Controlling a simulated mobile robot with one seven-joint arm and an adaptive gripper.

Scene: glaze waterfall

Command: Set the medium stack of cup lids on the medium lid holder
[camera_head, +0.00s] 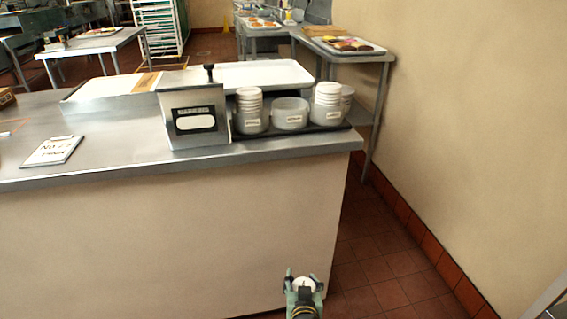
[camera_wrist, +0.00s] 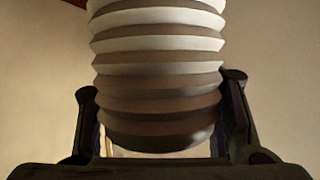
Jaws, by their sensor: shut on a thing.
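My gripper (camera_head: 304,287) is low in the head view, in front of the counter. It is shut on a stack of white cup lids (camera_wrist: 157,75). In the wrist view the ribbed stack stands between the two fingers, and its upper end runs out of the picture. On the counter's right end is a row of labelled round holders. The middle holder (camera_head: 290,114) shows no stack rising from it. The left holder (camera_head: 250,122) and the right holder (camera_head: 326,115) have white lid stacks rising above their rims. The labels are too small to read.
The holders stand on a dark tray (camera_head: 310,130) near the edge of the steel counter (camera_head: 110,148). A metal dispenser (camera_head: 195,115) stands left of them, a white tray (camera_head: 262,75) behind. A sign (camera_head: 53,150) lies at left. A wall (camera_head: 475,110) bounds the right.

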